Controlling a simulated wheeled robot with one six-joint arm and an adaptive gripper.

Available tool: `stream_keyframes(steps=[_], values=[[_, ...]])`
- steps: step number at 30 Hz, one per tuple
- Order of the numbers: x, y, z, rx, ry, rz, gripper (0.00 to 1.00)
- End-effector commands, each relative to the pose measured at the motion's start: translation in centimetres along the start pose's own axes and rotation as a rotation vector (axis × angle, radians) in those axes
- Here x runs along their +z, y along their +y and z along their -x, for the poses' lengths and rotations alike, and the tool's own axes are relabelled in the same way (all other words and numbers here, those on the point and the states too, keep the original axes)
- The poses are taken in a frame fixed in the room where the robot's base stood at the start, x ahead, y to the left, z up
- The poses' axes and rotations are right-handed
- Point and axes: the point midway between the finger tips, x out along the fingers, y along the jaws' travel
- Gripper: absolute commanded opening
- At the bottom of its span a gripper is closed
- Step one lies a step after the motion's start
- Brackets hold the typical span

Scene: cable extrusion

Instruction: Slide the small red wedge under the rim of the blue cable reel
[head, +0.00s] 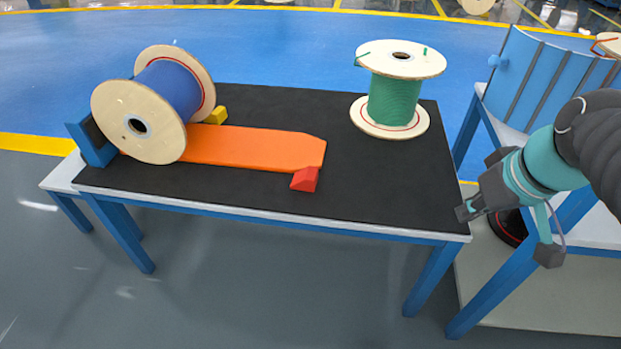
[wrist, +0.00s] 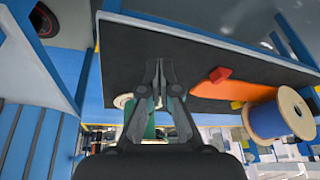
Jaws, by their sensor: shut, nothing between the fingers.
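The small red wedge (head: 305,179) lies on the black table mat at the front right corner of an orange board. It also shows in the wrist view (wrist: 220,73). The blue cable reel (head: 178,88), with pale wooden flanges, rests on its rims at the left end of the table. Its near flange (head: 138,122) stands beside the orange board; the wedge is well to its right, apart from it. The reel is at the right in the wrist view (wrist: 270,121). My gripper (head: 463,213) is past the table's right edge, away from both. In the wrist view its fingers (wrist: 157,65) are together and empty.
The orange board (head: 255,147) lies flat right of the reel. A green reel (head: 394,100) stands upright at the back right. The mat's (head: 390,185) front right is clear.

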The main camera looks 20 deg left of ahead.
Motion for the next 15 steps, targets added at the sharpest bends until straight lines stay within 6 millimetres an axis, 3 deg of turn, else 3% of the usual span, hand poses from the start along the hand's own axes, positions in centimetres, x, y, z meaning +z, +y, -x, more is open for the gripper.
stream_keyframes(steps=[6, 15], values=[[-7.0, -1.6, -4.3, -0.215, 0.003, 0.365, 0.0], [-15.5, -4.5, -10.8, -0.477, 0.139, 0.827, 0.0]])
